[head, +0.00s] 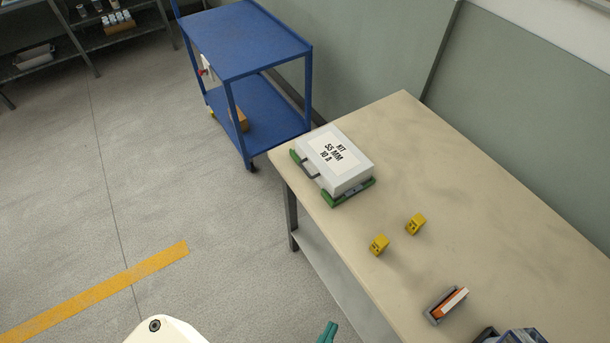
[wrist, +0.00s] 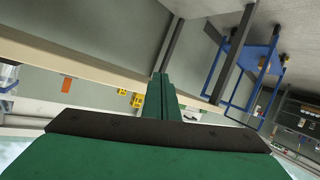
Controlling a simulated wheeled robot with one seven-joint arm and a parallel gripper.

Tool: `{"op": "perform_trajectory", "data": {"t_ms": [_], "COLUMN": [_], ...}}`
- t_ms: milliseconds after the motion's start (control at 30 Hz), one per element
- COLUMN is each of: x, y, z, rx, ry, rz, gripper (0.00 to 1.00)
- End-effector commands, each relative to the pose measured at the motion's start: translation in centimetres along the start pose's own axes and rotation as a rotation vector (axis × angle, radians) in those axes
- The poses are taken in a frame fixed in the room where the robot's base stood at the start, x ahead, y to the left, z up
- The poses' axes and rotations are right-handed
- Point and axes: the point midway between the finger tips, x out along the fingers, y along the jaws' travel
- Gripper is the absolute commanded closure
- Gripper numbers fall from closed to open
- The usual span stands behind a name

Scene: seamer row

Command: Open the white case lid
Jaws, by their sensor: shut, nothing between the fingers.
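The white case (head: 349,178) sits on the far left corner of the table in the head view. Its lid (head: 341,151) is down and bears a label reading "KIT SS MM 10 A". My gripper (head: 328,331) shows only as a green tip at the bottom edge, well apart from the case and left of the table. In the wrist view, the green fingers of my gripper (wrist: 161,80) are together and empty. The case is not clearly seen there.
The table (head: 470,205) also holds two yellow blocks (head: 415,224) (head: 380,244) and a grey holder with an orange-and-white item (head: 447,304). A blue cart (head: 246,45) stands behind the case. Shelving (head: 115,38) is at the far left.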

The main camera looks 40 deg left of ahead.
Motion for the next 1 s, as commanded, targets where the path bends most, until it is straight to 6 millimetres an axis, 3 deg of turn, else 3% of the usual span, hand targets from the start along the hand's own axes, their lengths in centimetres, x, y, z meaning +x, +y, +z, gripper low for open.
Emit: {"op": "perform_trajectory", "data": {"t_ms": [100,300,400,533,667,767,867,1000], "x": [3.8,9.6,12.3,15.8,18.9,20.9,22.3,22.9], "y": [-3.7,-8.5,-10.4,-12.5,-14.4,-16.0,-17.8,-20.7], "z": [3.7,8.9,10.4,11.0,9.8,7.6,4.3,-1.6], "rx": [-0.276,-0.790,-1.050,-1.388,-1.716,-1.954,-2.170,-2.427], "ry": [-0.068,-0.160,-0.191,-0.224,-0.255,-0.285,-0.324,-0.408], "rz": [-0.100,-0.222,-0.256,-0.268,-0.233,-0.172,-0.079,0.101], "gripper": [1.00,1.00,1.00,1.00,1.00,1.00,1.00,1.00]}}
